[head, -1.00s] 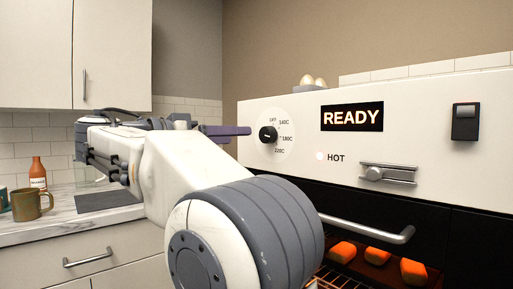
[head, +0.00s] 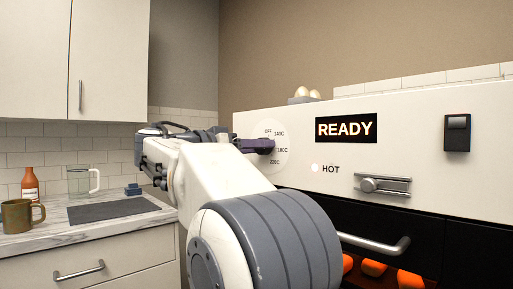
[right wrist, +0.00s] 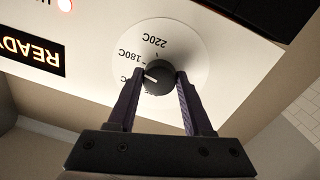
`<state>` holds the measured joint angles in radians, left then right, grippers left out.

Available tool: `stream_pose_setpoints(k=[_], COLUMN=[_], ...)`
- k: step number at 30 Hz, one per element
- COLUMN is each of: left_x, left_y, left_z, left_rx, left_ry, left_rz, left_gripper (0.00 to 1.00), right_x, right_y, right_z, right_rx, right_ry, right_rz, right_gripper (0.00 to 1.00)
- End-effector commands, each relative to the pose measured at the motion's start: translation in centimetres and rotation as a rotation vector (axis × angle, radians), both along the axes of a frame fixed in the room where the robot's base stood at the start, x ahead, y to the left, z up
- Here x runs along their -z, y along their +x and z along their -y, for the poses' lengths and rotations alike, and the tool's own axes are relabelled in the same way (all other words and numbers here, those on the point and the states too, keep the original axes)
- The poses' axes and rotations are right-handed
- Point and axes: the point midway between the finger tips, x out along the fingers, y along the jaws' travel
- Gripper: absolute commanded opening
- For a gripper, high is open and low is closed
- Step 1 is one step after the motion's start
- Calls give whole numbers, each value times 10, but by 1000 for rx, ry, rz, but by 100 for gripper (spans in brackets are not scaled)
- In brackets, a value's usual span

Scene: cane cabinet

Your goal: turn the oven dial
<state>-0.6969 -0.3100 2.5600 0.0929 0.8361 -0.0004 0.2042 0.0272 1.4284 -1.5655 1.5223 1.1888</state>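The oven dial is a black round knob on a pale disc marked OFF, 140C, 180C and 220C. In the head view the disc (head: 282,133) shows, but my right gripper (head: 262,146) covers most of the knob. In the right wrist view the dial knob (right wrist: 158,78) sits between the fingertips of my right gripper (right wrist: 160,76), one on each side. The fingers look very close to the knob's sides; whether they press on it is not clear. The knob's white pointer faces left in that view, near the partly hidden 140C mark. My left gripper is not in view.
The oven panel carries a lit READY display (head: 346,129), a HOT lamp (head: 315,168), a latch (head: 383,185) and a switch (head: 457,132). An oven handle (head: 378,244) juts out below. The counter at left holds a mug (head: 17,216), bottle (head: 30,184) and glass (head: 80,181).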

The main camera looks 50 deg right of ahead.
Motion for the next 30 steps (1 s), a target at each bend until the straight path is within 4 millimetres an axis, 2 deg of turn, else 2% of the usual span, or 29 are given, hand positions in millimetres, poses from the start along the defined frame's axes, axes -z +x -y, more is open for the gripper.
stream_pose_setpoints(k=[1,3,11,17,30], left_x=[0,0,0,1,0], left_y=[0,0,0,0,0], left_z=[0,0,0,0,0], left_rx=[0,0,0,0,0], left_ry=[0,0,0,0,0], left_rz=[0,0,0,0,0], left_gripper=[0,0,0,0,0], right_x=[0,0,0,0,0], right_y=[0,0,0,0,0], right_z=[0,0,0,-1,-1], right_rx=[0,0,0,1,1], right_ry=[0,0,2,11,54], right_rz=[0,0,-19,-99,-477], right_gripper=[27,0,0,0,0])
